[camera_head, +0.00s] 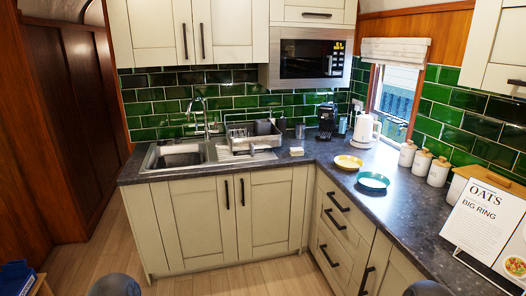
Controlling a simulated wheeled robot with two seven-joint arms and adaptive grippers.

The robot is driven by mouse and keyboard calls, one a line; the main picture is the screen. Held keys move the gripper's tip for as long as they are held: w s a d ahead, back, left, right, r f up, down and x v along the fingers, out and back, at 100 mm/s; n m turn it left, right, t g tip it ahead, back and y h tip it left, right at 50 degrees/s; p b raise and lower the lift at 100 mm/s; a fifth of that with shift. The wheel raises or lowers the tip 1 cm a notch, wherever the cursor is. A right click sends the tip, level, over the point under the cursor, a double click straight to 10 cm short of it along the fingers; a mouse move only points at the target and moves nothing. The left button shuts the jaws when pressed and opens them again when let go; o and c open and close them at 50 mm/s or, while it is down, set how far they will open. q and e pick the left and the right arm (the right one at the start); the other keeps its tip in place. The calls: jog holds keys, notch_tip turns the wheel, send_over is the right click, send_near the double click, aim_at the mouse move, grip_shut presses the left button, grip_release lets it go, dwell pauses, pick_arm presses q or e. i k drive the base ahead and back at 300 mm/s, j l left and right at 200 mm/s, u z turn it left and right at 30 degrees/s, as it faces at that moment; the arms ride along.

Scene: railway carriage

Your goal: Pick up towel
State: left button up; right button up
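I cannot make out a towel for certain. A small pale block-like item (297,151) lies on the dark countertop (310,160) just right of the dish rack; it is too small to tell whether it is a folded cloth or a sponge. Neither of my grippers shows in the head view. Only dark rounded parts, probably of my own arms, show at the bottom edge.
A sink (178,156) and a dish rack (252,137) are at the left of the counter. The wooden floor (215,277) before the cabinets is clear.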

aim_at(294, 151)
jog(key=i+j, duration=0.1)
jog(key=i, duration=0.55)
jog(key=i+j+z, duration=0.1)
jog(key=i, duration=0.5)
jog(key=i+j+z, duration=0.1)
jog(key=i, duration=0.55)
jog(key=j, duration=0.1)
